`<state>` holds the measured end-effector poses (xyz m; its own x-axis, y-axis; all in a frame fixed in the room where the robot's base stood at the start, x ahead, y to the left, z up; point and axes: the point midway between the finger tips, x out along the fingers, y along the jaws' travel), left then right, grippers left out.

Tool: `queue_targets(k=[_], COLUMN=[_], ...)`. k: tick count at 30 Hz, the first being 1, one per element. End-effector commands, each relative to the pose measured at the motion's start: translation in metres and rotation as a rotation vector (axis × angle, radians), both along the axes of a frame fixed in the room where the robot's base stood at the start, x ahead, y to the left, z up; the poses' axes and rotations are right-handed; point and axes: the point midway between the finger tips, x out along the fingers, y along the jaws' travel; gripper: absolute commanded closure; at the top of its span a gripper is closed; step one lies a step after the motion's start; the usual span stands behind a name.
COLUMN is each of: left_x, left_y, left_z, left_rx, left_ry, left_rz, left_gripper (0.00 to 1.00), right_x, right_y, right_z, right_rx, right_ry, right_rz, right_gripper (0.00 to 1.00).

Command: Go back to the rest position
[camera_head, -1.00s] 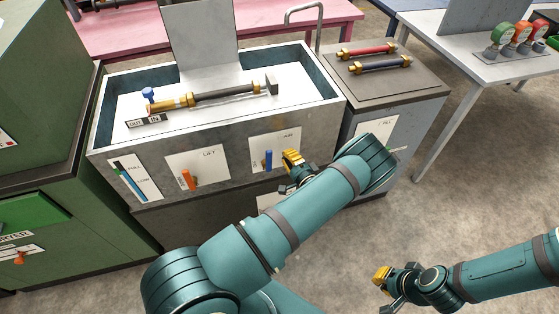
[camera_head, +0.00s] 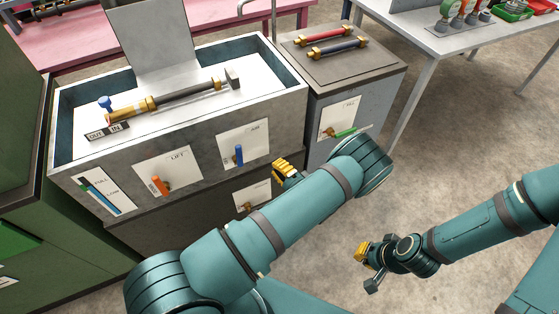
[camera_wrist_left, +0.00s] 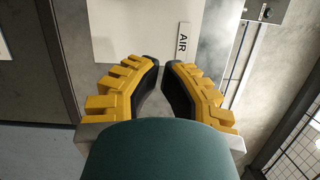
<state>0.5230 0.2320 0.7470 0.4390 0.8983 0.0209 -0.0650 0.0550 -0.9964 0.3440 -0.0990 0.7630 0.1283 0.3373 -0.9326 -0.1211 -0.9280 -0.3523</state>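My left gripper (camera_head: 285,171) is at the front of the grey sink-like station (camera_head: 180,205), to the right of and apart from the blue AIR lever (camera_head: 239,155). In the left wrist view its yellow fingers (camera_wrist_left: 162,68) have a narrow gap between the tips, with nothing between them. An AIR label (camera_wrist_left: 184,42) shows beyond them. My right gripper (camera_head: 363,266) hangs over bare floor at lower right. It holds nothing visible, and its finger gap is unclear. A spool-like brass and dark rod (camera_head: 185,93) lies in the station's basin.
An orange LIFT lever (camera_head: 158,186) is on the same front. A grey cabinet (camera_head: 360,85) with a red rod (camera_head: 323,36) and a dark blue rod (camera_head: 335,49) stands to the right. A green machine (camera_head: 75,255) is at left. The floor (camera_head: 440,160) at right is clear.

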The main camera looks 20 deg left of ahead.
Motion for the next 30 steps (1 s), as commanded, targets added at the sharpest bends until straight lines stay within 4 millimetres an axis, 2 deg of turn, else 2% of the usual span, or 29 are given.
queue_targets(k=[8, 11, 14, 17, 18, 20, 21, 24, 27, 30], left_x=[-0.002, -0.018, -0.058, -0.119, -0.144, -0.177, -0.195, -0.225, -0.233, -0.224], left_y=[0.002, 0.013, 0.028, 0.029, 0.022, 0.004, -0.011, -0.055, -0.098, -0.128], left_z=[-0.001, -0.01, -0.029, -0.053, -0.062, -0.07, -0.073, -0.072, -0.059, -0.038], left_rx=[-0.007, -0.054, -0.18, -0.407, -0.523, -0.707, -0.832, -1.156, -1.464, -1.716], left_ry=[0.01, 0.077, 0.228, 0.432, 0.513, 0.612, 0.662, 0.731, 0.71, 0.606], left_rz=[0.011, 0.087, 0.247, 0.447, 0.52, 0.606, 0.65, 0.708, 0.699, 0.638], left_gripper=[1.0, 1.0, 1.0, 1.0, 1.0, 1.0, 1.0, 1.0, 1.0, 1.0], right_x=[0.0, 0.0, 0.0, 0.0, 0.0, 0.0, 0.0, 0.0, 0.0, 0.0], right_y=[0.0, 0.0, 0.0, 0.0, 0.0, 0.0, 0.0, 0.0, 0.0, 0.0], right_z=[0.0, 0.0, 0.0, 0.0, 0.0, 0.0, 0.0, 0.0, 0.0, 0.0], right_rx=[0.0, 0.0, 0.0, 0.0, 0.0, 0.0, 0.0, 0.0, 0.0, 0.0], right_ry=[0.0, 0.0, 0.0, 0.0, 0.0, 0.0, 0.0, 0.0, 0.0, 0.0], right_rz=[0.0, 0.0, 0.0, 0.0, 0.0, 0.0, 0.0, 0.0, 0.0, 0.0], right_gripper=[1.0, 1.0, 1.0, 1.0, 1.0, 1.0, 1.0, 1.0, 1.0, 1.0])
